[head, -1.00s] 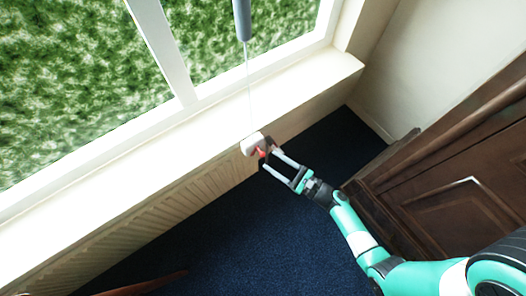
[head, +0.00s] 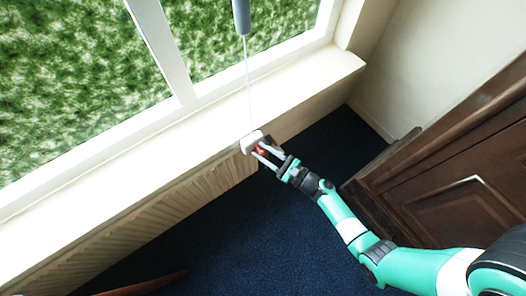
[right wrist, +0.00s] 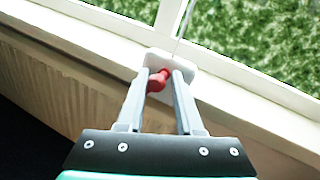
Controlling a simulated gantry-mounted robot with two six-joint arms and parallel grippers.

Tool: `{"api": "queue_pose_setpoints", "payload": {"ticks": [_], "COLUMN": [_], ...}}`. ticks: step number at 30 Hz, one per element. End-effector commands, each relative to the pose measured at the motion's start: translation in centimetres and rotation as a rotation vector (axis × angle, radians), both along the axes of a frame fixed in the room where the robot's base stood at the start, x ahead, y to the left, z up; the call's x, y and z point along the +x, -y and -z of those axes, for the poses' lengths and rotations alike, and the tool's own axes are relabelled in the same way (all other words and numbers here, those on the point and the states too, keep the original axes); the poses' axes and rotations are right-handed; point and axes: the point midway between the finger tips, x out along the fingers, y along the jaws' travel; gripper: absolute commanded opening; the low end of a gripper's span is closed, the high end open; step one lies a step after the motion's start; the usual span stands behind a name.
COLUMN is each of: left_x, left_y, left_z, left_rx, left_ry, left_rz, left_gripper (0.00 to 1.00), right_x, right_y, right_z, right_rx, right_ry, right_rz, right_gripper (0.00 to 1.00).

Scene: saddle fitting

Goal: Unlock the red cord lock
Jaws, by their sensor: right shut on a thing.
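The red cord lock (right wrist: 157,80) sits on the front of a white block (right wrist: 158,58) at the window sill's front edge. In the head view the red part (head: 260,151) shows small beside the white block (head: 251,141), partly hidden by the gripper. A thin pale cord (head: 248,85) runs up from the block. My right gripper (head: 262,156) reaches it from the lower right. In the right wrist view its two grey fingers (right wrist: 162,86) stand on either side of the red part and are shut on it. My left gripper is not in view.
The sill (head: 130,170) runs below the window, with a ribbed panel (head: 165,210) beneath it. A grey cylinder (head: 241,15) hangs on the cord. A dark wooden cabinet (head: 450,190) stands right of my arm.

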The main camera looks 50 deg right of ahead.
Motion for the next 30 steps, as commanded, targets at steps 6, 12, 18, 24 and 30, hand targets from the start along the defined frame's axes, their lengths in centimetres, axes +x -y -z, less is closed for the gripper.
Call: {"api": "queue_pose_setpoints", "payload": {"ticks": [6, 12, 18, 24, 30], "left_x": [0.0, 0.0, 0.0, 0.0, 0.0], "left_y": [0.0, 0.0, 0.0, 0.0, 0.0], "left_z": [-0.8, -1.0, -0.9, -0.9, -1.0], "left_rx": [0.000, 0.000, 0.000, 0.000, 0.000], "left_ry": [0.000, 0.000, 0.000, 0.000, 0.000], "left_rz": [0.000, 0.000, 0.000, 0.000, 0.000], "left_gripper": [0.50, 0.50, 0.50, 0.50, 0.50], "right_x": [-0.1, 0.0, 0.0, 0.1, 0.1], "right_y": [-0.7, -0.9, -1.0, -0.9, -0.9], "right_z": [-0.2, 0.0, 0.0, -0.1, -0.2], "right_rx": [-0.118, -0.222, -0.220, -0.219, -0.217], "right_ry": [-0.032, -0.057, -0.055, -0.054, -0.053], "right_rz": [-0.005, -0.004, -0.007, -0.005, -0.002], "right_gripper": [0.00, 0.00, 0.38, 0.55, 0.55]}}
